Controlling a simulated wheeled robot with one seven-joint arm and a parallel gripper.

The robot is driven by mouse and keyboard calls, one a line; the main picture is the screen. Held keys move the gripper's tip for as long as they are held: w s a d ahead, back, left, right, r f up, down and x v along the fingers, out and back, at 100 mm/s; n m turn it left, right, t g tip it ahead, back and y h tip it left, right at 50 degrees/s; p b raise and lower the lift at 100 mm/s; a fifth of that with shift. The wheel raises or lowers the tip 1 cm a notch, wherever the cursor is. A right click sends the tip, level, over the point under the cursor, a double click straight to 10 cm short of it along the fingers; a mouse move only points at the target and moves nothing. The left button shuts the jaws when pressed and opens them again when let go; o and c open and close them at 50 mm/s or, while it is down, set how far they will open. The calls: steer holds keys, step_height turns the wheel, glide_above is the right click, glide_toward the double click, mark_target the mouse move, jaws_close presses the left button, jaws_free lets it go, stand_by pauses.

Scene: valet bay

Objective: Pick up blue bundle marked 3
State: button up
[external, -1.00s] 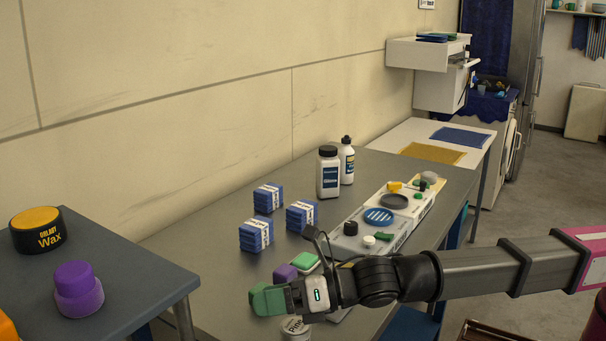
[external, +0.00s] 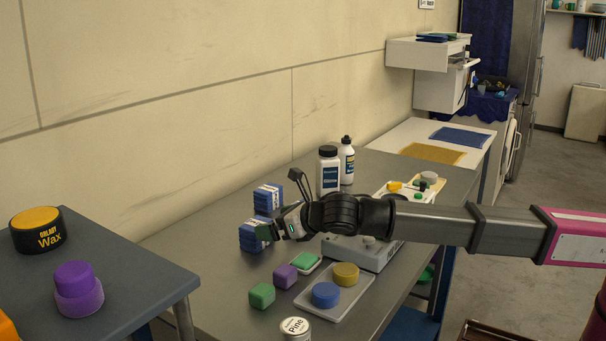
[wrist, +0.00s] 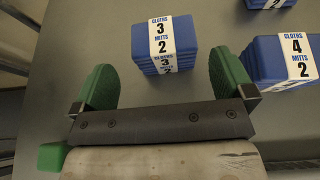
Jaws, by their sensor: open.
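The blue bundle marked 3 (wrist: 190,38) has a white paper band reading cloths 3, mitts 2. It lies in the wrist view between and ahead of my gripper's fingertips (wrist: 163,72), with a gap on each side. In the external view the bundle (external: 249,236) sits on the grey table, partly covered by my gripper (external: 268,230). My gripper is open and empty, its green fingers apart. Whether the fingers are level with the bundle or above it I cannot tell.
A blue bundle marked 4 (wrist: 265,62) lies close to the right finger. Another blue bundle (external: 268,197) stands nearer the wall. White bottles (external: 328,172) stand behind. A tray with blue and yellow round pieces (external: 346,300), green and purple blocks (external: 261,295) and a tin (external: 295,327) are nearer the camera.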

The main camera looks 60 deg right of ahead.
steer(key=shift+x, duration=3.05)
steer(key=shift+d+r, duration=0.1)
steer(key=c, duration=0.8)
